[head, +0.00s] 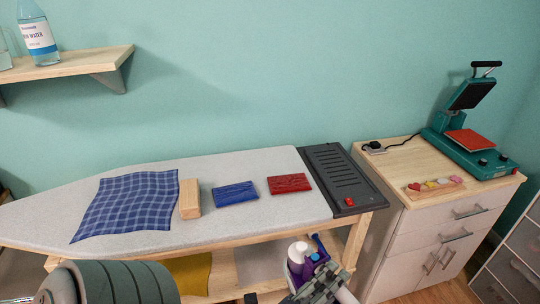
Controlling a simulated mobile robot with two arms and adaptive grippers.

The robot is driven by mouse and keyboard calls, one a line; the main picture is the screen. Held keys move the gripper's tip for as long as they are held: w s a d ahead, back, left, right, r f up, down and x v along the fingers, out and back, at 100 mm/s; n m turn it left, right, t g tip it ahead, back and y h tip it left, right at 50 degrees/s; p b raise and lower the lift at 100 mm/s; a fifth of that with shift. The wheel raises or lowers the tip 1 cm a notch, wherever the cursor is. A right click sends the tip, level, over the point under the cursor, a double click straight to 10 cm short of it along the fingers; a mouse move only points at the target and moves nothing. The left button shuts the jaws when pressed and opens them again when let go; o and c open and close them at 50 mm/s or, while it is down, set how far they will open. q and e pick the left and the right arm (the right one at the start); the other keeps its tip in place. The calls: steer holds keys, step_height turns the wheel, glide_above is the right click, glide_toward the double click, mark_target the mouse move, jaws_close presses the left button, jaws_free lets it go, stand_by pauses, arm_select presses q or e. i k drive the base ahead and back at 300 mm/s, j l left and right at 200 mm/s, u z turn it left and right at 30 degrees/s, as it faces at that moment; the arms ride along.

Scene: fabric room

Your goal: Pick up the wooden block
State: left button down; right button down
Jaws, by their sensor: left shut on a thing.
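My left gripper (318,284) is at the bottom of the head view, below and to the right of the block and in front of the board's front edge. It is shut on a purple-and-white object (298,254), partly hidden by the fingers and too small to identify surely. My right gripper is not in view.
A dark slotted panel (340,175) ends the board. A teal heat press (472,150) stands on the wooden-topped cabinet (398,162). A shelf (75,63) with a bottle hangs upper left.

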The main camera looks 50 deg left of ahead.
mark_target(190, 191)
steer(key=u, duration=0.85)
